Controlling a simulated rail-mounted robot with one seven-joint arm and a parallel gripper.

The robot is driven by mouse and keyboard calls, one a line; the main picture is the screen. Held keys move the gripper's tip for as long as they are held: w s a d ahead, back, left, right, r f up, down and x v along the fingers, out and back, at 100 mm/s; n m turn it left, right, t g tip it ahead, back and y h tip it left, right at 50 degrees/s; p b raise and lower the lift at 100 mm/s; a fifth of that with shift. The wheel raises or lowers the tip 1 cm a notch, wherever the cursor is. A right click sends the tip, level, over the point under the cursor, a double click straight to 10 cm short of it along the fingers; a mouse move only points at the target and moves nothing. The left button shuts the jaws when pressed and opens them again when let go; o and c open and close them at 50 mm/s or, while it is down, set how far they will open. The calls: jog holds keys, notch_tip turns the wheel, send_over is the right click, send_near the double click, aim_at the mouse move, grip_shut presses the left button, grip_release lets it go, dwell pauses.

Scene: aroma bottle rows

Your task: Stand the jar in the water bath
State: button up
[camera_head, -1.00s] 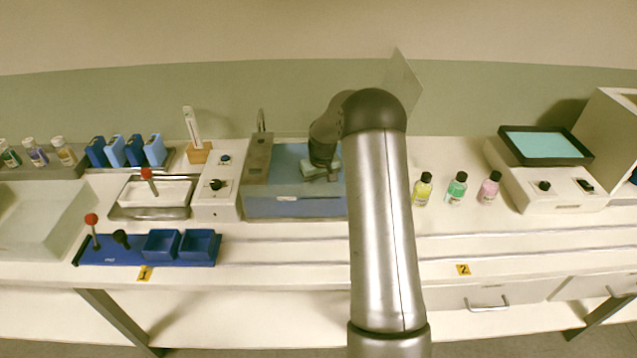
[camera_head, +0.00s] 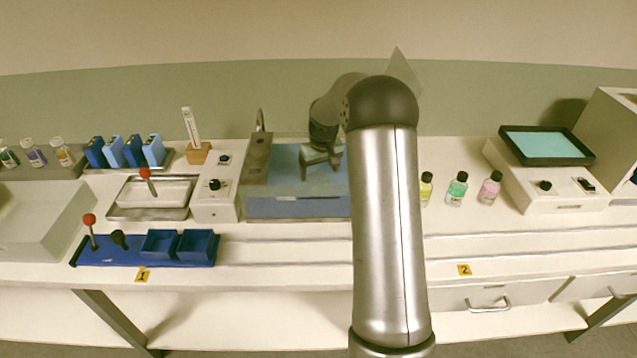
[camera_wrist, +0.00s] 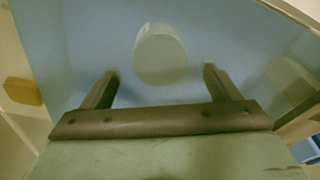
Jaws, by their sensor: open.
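The water bath (camera_head: 292,207) is a blue-watered tank with a metal rim at the middle of the bench. It fills most of the wrist view (camera_wrist: 60,40). A pale, whitish round jar (camera_wrist: 160,55) shows in the wrist view over the blue of the bath, beyond my fingertips and centred between them. I cannot make out the jar in the head view. My gripper (camera_head: 320,166) is over the bath, pointing down, with its fingers apart. In the wrist view my gripper (camera_wrist: 161,72) has a clear gap between each finger and the jar.
A control box (camera_head: 217,188) adjoins the bath on the left. A thermometer in a wooden block (camera_head: 199,153) stands behind it. Yellow, green (camera_head: 457,188) and pink bottles stand to the right. A blue rack (camera_head: 140,249) lies at the front left. My arm hides the bath's right end.

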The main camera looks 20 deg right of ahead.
aim_at(320, 182)
jog(key=r, duration=0.4)
jog(key=s+r, duration=0.1)
jog(key=shift+r, duration=0.4)
jog(key=shift+a+r, duration=0.1)
jog(key=shift+r, duration=0.05)
jog(key=s+a+r, duration=0.3)
jog(key=s+a, duration=0.3)
jog(key=s, duration=0.3)
jog(key=s+a+r, duration=0.4)
jog(key=s+a, duration=0.3)
jog(key=s, duration=0.1)
jog(key=s+a+f, duration=0.1)
jog(key=s+a, duration=0.1)
jog(key=s, duration=0.8)
jog(key=s+a+f+g, duration=0.1)
jog(key=s+a+f, duration=0.1)
jog(key=s, duration=0.7)
jog(key=shift+s+a, duration=0.35)
jog(key=shift+a, duration=0.4)
jog(key=shift+f, duration=0.1)
